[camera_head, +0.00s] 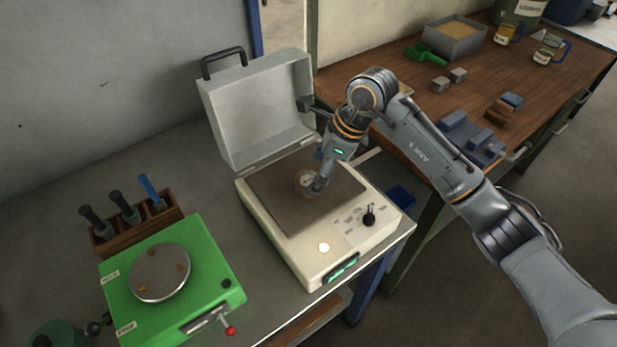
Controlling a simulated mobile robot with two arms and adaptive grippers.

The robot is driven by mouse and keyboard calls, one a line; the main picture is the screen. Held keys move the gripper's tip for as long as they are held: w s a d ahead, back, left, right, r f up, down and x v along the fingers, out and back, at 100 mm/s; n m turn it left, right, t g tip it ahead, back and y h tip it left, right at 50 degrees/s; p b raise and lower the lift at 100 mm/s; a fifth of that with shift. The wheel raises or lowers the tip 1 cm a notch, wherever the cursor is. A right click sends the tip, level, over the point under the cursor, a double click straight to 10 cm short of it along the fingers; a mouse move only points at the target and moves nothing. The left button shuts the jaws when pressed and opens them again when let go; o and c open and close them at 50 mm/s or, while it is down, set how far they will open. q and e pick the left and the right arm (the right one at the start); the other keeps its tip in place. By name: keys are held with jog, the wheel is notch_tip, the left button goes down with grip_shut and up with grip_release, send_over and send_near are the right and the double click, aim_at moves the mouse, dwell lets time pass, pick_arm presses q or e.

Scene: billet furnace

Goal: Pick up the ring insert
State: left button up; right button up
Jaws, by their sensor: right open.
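A small round ring insert (303,179) lies on the dark brown plate (280,205) of a cream machine with a raised grey lid. It looks brownish with a pale centre, and its right side is partly hidden by my gripper. My right gripper (316,188) points down at the right edge of the ring, over the plate. Its jaws are open. I cannot tell whether a finger touches the ring. My left gripper is out of view.
The open lid (262,110) stands behind the plate. A black knob (369,216) and a lit round button (323,247) sit on the machine's front. A green device (205,265) and a wooden tool rack (140,228) stand left. A wooden bench (400,70) holds several blocks.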

aim_at(310, 179)
jog(key=shift+x, duration=1.2)
jog(key=shift+w+a+f+p, duration=0.1)
jog(key=shift+a+f+p, duration=0.1)
jog(key=shift+p, duration=0.1)
jog(key=c, duration=1.6)
grip_shut()
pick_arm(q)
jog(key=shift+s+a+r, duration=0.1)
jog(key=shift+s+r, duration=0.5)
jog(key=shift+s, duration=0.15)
